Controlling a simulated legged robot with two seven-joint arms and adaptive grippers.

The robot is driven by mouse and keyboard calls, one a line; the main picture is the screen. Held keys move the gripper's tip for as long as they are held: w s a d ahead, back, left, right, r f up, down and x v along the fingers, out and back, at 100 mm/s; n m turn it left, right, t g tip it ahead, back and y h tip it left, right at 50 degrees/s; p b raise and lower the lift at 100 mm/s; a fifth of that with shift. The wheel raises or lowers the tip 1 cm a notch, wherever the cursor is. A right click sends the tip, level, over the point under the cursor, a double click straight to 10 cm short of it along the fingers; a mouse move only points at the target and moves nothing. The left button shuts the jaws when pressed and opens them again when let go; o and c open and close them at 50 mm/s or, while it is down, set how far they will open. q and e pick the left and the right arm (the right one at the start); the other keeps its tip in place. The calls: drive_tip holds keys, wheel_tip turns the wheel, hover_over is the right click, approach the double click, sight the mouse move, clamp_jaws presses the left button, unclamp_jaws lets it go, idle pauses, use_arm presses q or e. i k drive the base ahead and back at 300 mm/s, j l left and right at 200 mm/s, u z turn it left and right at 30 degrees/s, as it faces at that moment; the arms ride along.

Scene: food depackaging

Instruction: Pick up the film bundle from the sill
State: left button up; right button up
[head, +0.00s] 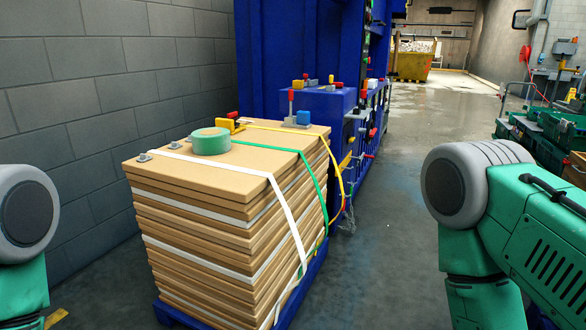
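I cannot make out a film bundle for certain. A small greyish, crumpled-looking thing (347,223) shows at the foot of the blue machine (290,45), just right of the cardboard stack; it is too small to name. No sill can be told apart clearly on the machine. Both my arms show only in part, the left at the left edge and the right at the right side. Neither gripper is in view.
A strapped stack of cardboard sheets (200,240) stands on a blue pallet (312,280), with a green roll (210,141) on top. A grey block wall (90,100) is at left. Green crates (560,130) stand at right. The floor between (385,240) is clear.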

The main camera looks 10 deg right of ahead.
sight(372, 82)
drive_tip(key=i+l+z, duration=0.75)
drive_tip(key=i+z, duration=0.25)
drive_tip(key=i, duration=0.15)
drive_tip(key=i+l+z, duration=0.1)
drive_tip(key=i+z, duration=0.25)
drive_tip(key=i+u, duration=0.1)
drive_tip(key=i, duration=0.4)
drive_tip(key=i+l+u, duration=0.1)
drive_tip(key=i, duration=0.45)
drive_tip(key=i+l+u, duration=0.15)
drive_tip(key=i, duration=0.35)
drive_tip(key=i+l+u, duration=0.1)
drive_tip(key=i, duration=0.4)
drive_tip(key=i+l+u, duration=0.8)
drive_tip(key=i, duration=0.15)
drive_tip(key=i+l+z, duration=0.1)
drive_tip(key=i+z, duration=0.2)
drive_tip(key=i, duration=0.15)
drive_tip(key=i+l+z, duration=0.35)
drive_tip(key=i, duration=0.6)
drive_tip(key=i+j+z, duration=0.1)
drive_tip(key=i+z, duration=0.25)
drive_tip(key=i, duration=0.55)
drive_tip(key=i+u, duration=0.45)
drive_tip(key=i+l+u, duration=0.15)
drive_tip(key=u, duration=0.3)
drive_tip(key=i+l+u, duration=0.3)
drive_tip(key=u, duration=0.15)
drive_tip(key=i+l+u, duration=0.4)
